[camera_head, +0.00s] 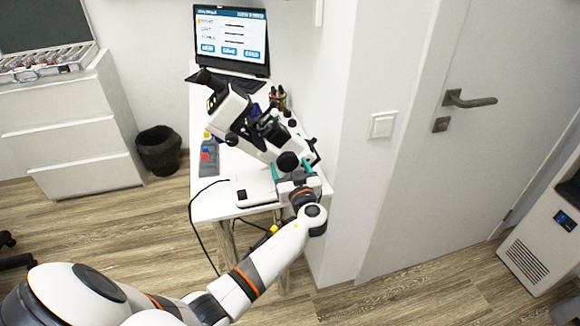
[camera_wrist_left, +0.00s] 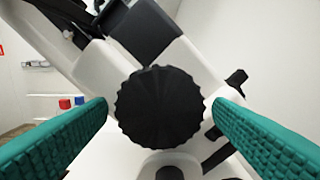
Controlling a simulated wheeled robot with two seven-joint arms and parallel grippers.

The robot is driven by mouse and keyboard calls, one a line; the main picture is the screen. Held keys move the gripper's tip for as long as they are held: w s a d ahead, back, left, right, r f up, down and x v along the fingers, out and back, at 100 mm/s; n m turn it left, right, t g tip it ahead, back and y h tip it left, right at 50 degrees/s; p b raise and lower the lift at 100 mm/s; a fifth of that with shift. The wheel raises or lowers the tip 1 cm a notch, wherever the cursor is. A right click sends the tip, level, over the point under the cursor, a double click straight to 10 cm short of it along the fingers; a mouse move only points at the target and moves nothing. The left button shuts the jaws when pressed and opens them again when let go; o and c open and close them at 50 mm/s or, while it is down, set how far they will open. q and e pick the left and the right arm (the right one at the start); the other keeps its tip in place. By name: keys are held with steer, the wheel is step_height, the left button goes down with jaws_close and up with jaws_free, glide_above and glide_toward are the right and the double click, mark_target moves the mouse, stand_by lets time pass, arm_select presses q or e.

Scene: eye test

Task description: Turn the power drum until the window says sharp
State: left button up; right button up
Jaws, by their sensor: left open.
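A white and black microscope-like instrument (camera_head: 262,140) stands tilted on a white table (camera_head: 215,207). A round, black, ridged knob (camera_wrist_left: 160,107), which looks like the power drum, sits on its side. The knob (camera_head: 288,161) also shows in the head view. My left gripper (camera_head: 291,169) is open at the knob. In the left wrist view its teal fingers (camera_wrist_left: 160,125) flank the knob left and right, with narrow gaps beside it. I cannot tell how far the tips reach along it. I see no readable window on the instrument. My right gripper is out of view.
A laptop (camera_head: 232,42) with lines and buttons on its screen stands at the table's back. A grey tray (camera_head: 209,160) with small red and blue items lies left of the instrument. A wall with a light switch (camera_head: 382,125) is close on the right. A black bin (camera_head: 158,152) stands on the floor.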

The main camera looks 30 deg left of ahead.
arm_select(q)
steer(key=c, duration=1)
steer(key=shift+m, duration=0.3)
steer(key=shift+f+m+b, duration=0.1)
steer(key=shift+m+b, duration=0.8)
steer(key=shift+m, duration=0.3)
steer(key=m+b, duration=0.1)
steer(key=m, duration=0.2)
steer(key=shift+a+m, duration=0.1)
steer(key=shift+m, duration=0.2)
steer(key=m, duration=0.4)
steer(key=shift+s+r+m, duration=0.1)
steer(key=shift+r+m, duration=0.2)
steer(key=m+p, duration=0.2)
steer(key=m, duration=0.3)
steer(key=shift+m, duration=0.4)
